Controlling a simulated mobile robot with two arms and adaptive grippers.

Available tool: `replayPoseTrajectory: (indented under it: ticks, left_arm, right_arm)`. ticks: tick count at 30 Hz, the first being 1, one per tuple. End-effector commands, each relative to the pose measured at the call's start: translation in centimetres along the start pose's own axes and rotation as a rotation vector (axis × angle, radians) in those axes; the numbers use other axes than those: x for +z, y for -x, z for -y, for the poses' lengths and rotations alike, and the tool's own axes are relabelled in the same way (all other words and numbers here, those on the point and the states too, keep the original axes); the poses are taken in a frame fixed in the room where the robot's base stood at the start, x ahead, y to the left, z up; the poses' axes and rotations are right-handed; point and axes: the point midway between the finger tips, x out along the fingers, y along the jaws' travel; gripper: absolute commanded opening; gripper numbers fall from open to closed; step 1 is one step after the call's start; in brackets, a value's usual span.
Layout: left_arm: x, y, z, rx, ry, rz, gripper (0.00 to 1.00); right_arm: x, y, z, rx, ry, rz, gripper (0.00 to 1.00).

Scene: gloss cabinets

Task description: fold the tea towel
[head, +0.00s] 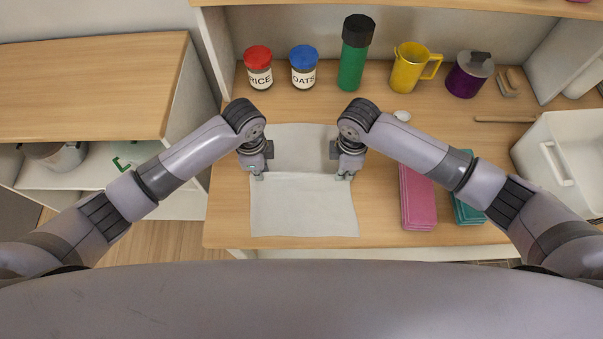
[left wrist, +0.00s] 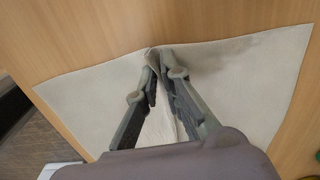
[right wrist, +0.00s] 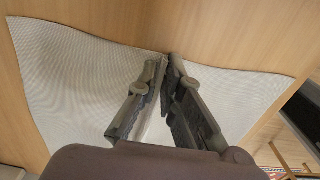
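The pale grey-white tea towel (head: 303,210) lies spread on the wooden counter, with a crease or ridge running across it between my grippers. My left gripper (head: 257,176) is at the towel's left edge, about midway along. In the left wrist view its fingers (left wrist: 160,58) are closed on a pinched bit of the towel edge (left wrist: 245,75). My right gripper (head: 344,176) is at the right edge, level with the left one. In the right wrist view its fingers (right wrist: 167,62) are closed at the towel edge (right wrist: 75,80), with cloth between them.
Pink (head: 417,198) and teal (head: 468,205) stacks lie right of the towel. Rice (head: 258,68) and oats (head: 303,68) jars, a green bottle (head: 353,60), yellow jug (head: 411,70) and purple pot (head: 467,78) stand behind. A white bin (head: 560,150) is far right.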

Motion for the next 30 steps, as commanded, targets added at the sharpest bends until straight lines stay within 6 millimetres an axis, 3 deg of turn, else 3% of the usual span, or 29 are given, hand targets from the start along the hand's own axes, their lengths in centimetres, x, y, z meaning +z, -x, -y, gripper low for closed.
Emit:
replayPoseTrajectory:
  ticks: [6, 30]
  left_arm:
    - [0.0, -0.14, -0.06, 0.001, 0.0, 0.001, 0.0]
    - [0.03, -0.17, -0.06, 0.002, 0.0, 0.001, 0.0]
  right_arm:
    - [0.0, -0.12, 0.04, -0.001, 0.0, 0.0, 0.0]
    - [0.0, -0.13, 0.02, 0.0, 0.0, 0.0, 0.0]
